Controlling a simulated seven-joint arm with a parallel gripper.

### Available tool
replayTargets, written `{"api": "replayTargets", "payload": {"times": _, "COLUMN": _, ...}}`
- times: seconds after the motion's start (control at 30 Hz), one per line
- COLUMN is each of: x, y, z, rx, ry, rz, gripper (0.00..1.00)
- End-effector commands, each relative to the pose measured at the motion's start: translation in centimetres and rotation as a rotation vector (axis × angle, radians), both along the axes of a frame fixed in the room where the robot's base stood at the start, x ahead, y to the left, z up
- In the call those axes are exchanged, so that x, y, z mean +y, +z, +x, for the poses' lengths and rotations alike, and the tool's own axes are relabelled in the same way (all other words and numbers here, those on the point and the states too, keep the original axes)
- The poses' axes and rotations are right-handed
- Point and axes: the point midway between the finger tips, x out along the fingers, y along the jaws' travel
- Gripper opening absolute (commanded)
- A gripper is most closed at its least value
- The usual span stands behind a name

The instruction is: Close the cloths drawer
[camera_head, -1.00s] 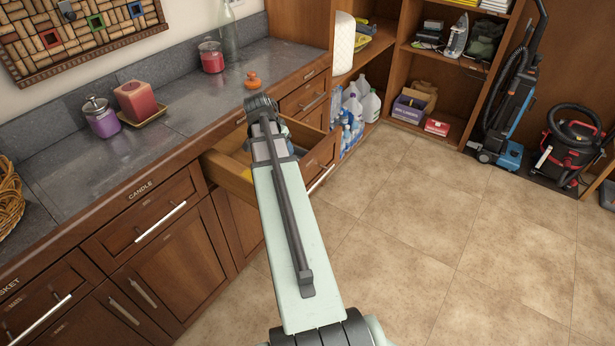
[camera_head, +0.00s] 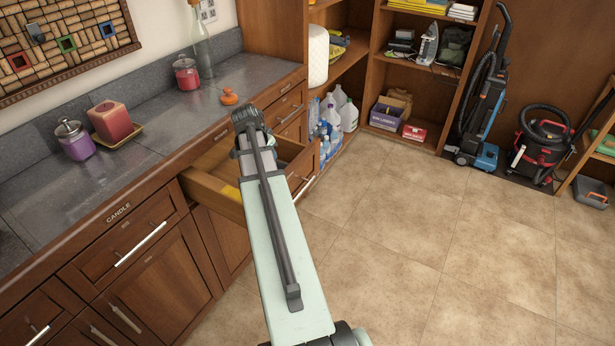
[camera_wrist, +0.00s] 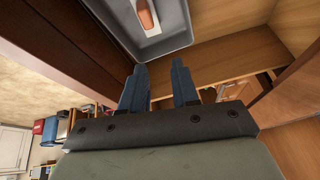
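One drawer (camera_head: 212,191) stands open in the wooden counter, with light wood sides and a darker front; I cannot read its label. A bit of yellow shows inside it in the head view. My arm crosses in front of the drawer and hides much of it, including my fingertips. In the wrist view my gripper (camera_wrist: 159,88) has two blue fingers apart with nothing between them. They appear to be over the open drawer, beside the dark wood of its front (camera_wrist: 70,45). A grey tray (camera_wrist: 178,42) with a reddish-brown item lies beyond the fingers.
The counter top holds a purple jar (camera_head: 75,140), a red candle (camera_head: 111,121), a red jar (camera_head: 186,74) and an orange item (camera_head: 229,97). Shut drawers and cupboard doors flank the open drawer. Bottles (camera_head: 335,115) and vacuums (camera_head: 485,110) stand farther back. The tiled floor (camera_head: 400,240) is clear.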

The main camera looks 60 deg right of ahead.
Motion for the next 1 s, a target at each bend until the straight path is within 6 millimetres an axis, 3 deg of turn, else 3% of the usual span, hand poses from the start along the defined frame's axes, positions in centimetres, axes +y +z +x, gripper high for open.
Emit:
{"api": "replayTargets", "payload": {"times": 0.03, "x": -2.7, "y": 0.1, "z": 0.1, "rx": -0.04, "ry": -0.051, "rz": -0.017, "gripper": 0.25}}
{"api": "replayTargets", "payload": {"times": 0.3, "x": -16.3, "y": 1.3, "z": -2.1, "rx": -0.321, "ry": -0.354, "rz": -0.133, "gripper": 0.0}}
{"api": "replayTargets", "payload": {"times": 0.47, "x": -24.1, "y": 2.2, "z": -4.8, "rx": -0.488, "ry": -0.518, "rz": -0.198, "gripper": 0.0}}
{"api": "replayTargets", "payload": {"times": 0.6, "x": -30.2, "y": 2.7, "z": -8.2, "rx": -0.632, "ry": -0.654, "rz": -0.241, "gripper": 0.0}}
{"api": "replayTargets", "payload": {"times": 0.8, "x": -35.4, "y": 1.4, "z": -13.5, "rx": -0.788, "ry": -0.827, "rz": -0.223, "gripper": 0.0}}
{"api": "replayTargets", "payload": {"times": 0.9, "x": -36.2, "y": -0.7, "z": -16.2, "rx": -0.839, "ry": -0.917, "rz": -0.159, "gripper": 0.0}}
{"api": "replayTargets", "payload": {"times": 1.0, "x": -35.1, "y": -3.9, "z": -18.5, "rx": -0.868, "ry": -1.003, "rz": -0.041, "gripper": 0.0}}
